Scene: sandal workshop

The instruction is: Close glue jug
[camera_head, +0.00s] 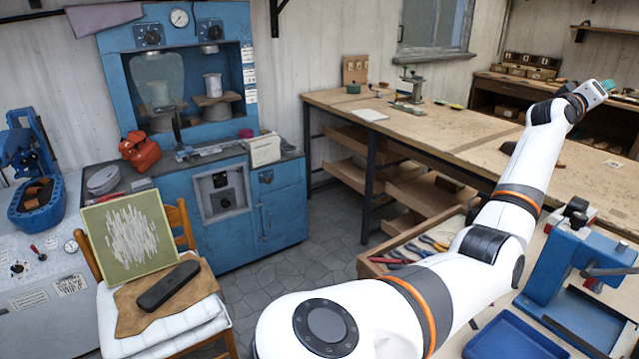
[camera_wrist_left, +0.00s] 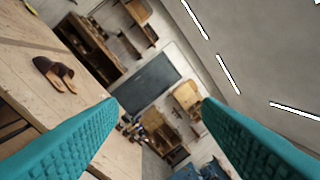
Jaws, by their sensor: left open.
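I cannot clearly pick out the glue jug. A red can-like object (camera_head: 140,151) stands on the blue cabinet at the left of the head view, and a white cylindrical pot (camera_head: 213,85) sits inside the cabinet's recess; I cannot tell if either is the jug. My left gripper (camera_head: 607,86) is far off at the upper right of the head view, its arm stretched across the picture. In the left wrist view its two teal fingers (camera_wrist_left: 160,105) are wide apart with nothing between them. My right gripper does not show.
A long wooden workbench (camera_head: 470,140) runs along the back wall. Brown sandals (camera_wrist_left: 54,74) lie on a wooden top in the left wrist view. A chair (camera_head: 185,225) holds a board and a dark block. A blue press (camera_head: 555,265) stands at the right. Grey floor is open in the middle.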

